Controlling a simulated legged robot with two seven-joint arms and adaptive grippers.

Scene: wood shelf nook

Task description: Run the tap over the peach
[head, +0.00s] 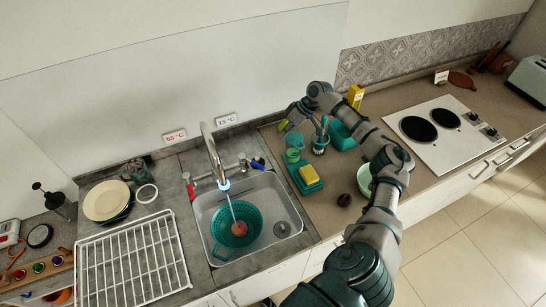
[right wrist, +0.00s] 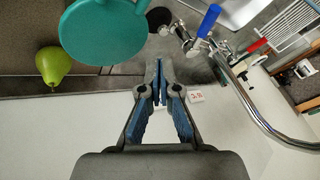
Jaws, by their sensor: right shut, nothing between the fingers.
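The peach (head: 239,229) sits in a teal colander (head: 218,229) inside the metal sink (head: 287,215). The tap (head: 209,146) arches over it, and a thin stream of water falls from its spout onto the peach. The tap's blue handle (head: 258,163) and red handle (head: 189,186) stand behind the sink; the blue handle also shows in the right wrist view (right wrist: 208,20). My right gripper (head: 289,114) is near the back wall, right of the blue handle and apart from it. In the right wrist view its fingers (right wrist: 160,98) are shut and empty. My left gripper is out of view.
A green pear (right wrist: 53,68) lies close to my right gripper. A teal tray with a yellow sponge (head: 309,175) and a brush (head: 322,133) stand right of the sink. A wire rack (head: 133,263) and plates (head: 106,200) stand left. The hob (head: 445,130) is far right.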

